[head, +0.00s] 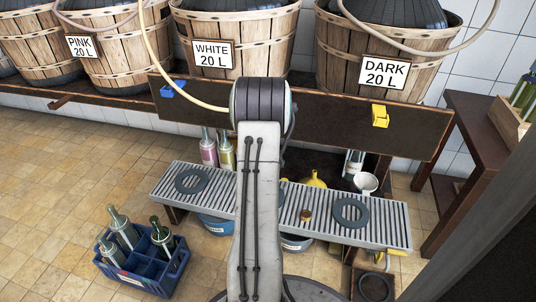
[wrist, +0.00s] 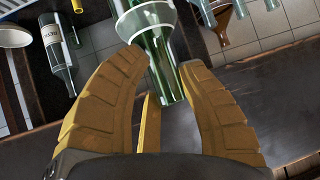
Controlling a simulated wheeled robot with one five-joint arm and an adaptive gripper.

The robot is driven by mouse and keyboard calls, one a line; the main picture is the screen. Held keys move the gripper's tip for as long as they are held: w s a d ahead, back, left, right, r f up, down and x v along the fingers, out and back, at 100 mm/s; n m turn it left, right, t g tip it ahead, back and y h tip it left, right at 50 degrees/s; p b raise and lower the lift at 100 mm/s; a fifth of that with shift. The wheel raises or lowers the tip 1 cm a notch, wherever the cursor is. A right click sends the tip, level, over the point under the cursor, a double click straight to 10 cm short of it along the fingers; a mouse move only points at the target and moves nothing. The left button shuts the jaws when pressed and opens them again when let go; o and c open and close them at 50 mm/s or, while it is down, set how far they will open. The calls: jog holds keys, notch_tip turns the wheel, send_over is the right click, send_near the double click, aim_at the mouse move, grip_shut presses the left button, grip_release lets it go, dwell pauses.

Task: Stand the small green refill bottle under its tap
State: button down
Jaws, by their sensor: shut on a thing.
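In the wrist view a green glass bottle (wrist: 163,60) is between the yellow fingers of my gripper (wrist: 165,68), which is shut on it. Its narrower end points towards my palm; its far end is cut off by the frame's top edge. In the head view my arm hides the gripper and this bottle. A blue tap (head: 172,88) is on the left of the dark board, and a yellow tap (head: 380,115) is on its right. Any tap between them is hidden behind my arm. The slatted rack (head: 390,228) below carries dark rings, one left (head: 192,180) and one right (head: 351,213).
A blue crate (head: 142,285) with several bottles stands on the floor at left. Behind the rack are a pink bottle (head: 208,150), a yellow-green bottle (head: 227,154), a yellow funnel (head: 316,180) and a white cup (head: 366,182). A labelled bottle (wrist: 60,58) shows in the wrist view.

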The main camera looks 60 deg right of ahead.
jog(key=shift+f, duration=0.45)
jog(key=c, duration=0.8)
grip_release()
jog(key=shift+f, duration=0.1)
jog(key=v, duration=1.2)
